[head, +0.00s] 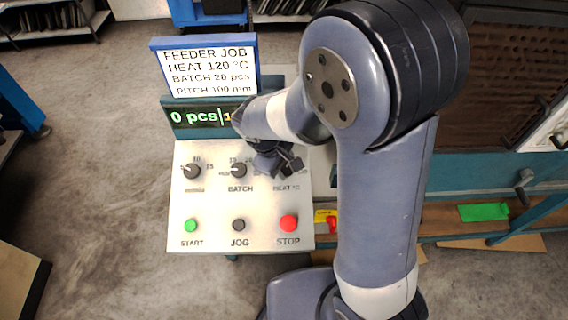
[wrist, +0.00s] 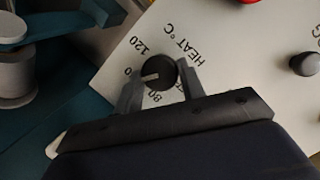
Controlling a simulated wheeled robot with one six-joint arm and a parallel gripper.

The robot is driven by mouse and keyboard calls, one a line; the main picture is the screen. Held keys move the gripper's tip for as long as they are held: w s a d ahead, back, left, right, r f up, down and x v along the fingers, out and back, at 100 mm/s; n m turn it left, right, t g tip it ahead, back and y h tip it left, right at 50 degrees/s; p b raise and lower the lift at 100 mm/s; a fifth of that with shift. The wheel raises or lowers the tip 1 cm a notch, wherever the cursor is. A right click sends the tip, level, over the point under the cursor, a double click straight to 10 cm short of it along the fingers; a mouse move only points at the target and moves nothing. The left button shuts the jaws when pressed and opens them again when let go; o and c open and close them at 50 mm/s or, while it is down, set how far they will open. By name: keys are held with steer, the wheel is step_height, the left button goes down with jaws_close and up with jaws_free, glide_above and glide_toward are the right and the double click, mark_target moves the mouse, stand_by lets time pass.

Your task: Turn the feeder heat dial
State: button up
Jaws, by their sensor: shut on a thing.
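The heat dial (wrist: 163,70) is a round black knob with a pale pointer line, beside the printed "HEAT °C" in the wrist view. My gripper (wrist: 159,79) is shut on it, one finger on each side. The pointer faces left and slightly down in that view, toward a scale label mostly hidden by the left finger. The "120" mark is above left of the knob and "80" is below it. In the head view my gripper (head: 284,165) covers the dial at the panel's upper right. The job sign (head: 208,68) reads HEAT 120 °C, BATCH 20 pcs, PITCH 100 mm.
The pale panel (head: 215,205) also carries a batch dial (head: 239,170), another dial (head: 192,171) at left, and green START (head: 191,225), dark JOG (head: 239,225) and red STOP (head: 289,223) buttons. The display (head: 195,117) shows "0 pcs"; its right part is hidden by my arm.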

steer(key=o, duration=1)
steer(key=v, duration=1)
steer(key=shift+a+r, duration=0.15)
steer(key=shift+r, duration=0.25)
steer(key=x, duration=1)
steer(key=shift+f, duration=0.35)
steer(key=shift+m, duration=0.3)
